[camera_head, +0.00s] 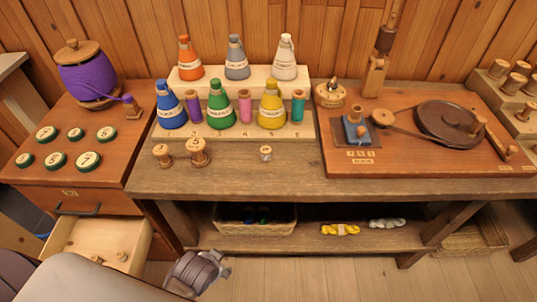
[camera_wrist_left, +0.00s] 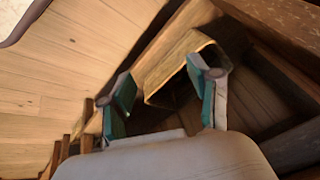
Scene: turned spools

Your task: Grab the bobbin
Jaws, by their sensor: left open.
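Which piece is the bobbin I cannot tell for sure. Two bare wooden spools, a left one (camera_head: 162,155) and a right one (camera_head: 199,151), stand upright on the middle bench's front left. A smaller pale spool (camera_head: 266,153) stands further right. Purple (camera_head: 194,106), pink (camera_head: 245,106) and teal (camera_head: 298,106) thread spools stand between cones on the rack. My left gripper (camera_head: 221,264) is low in front of the bench, below and apart from the spools. In the left wrist view its fingers (camera_wrist_left: 165,85) are spread and empty. My right gripper is out of view.
The open drawer (camera_head: 135,245) juts out at left with small wooden pieces inside. A basket (camera_head: 285,226) sits on the lower shelf. The winder board (camera_head: 420,160) fills the bench's right. The bench front (camera_head: 235,177) has bare room.

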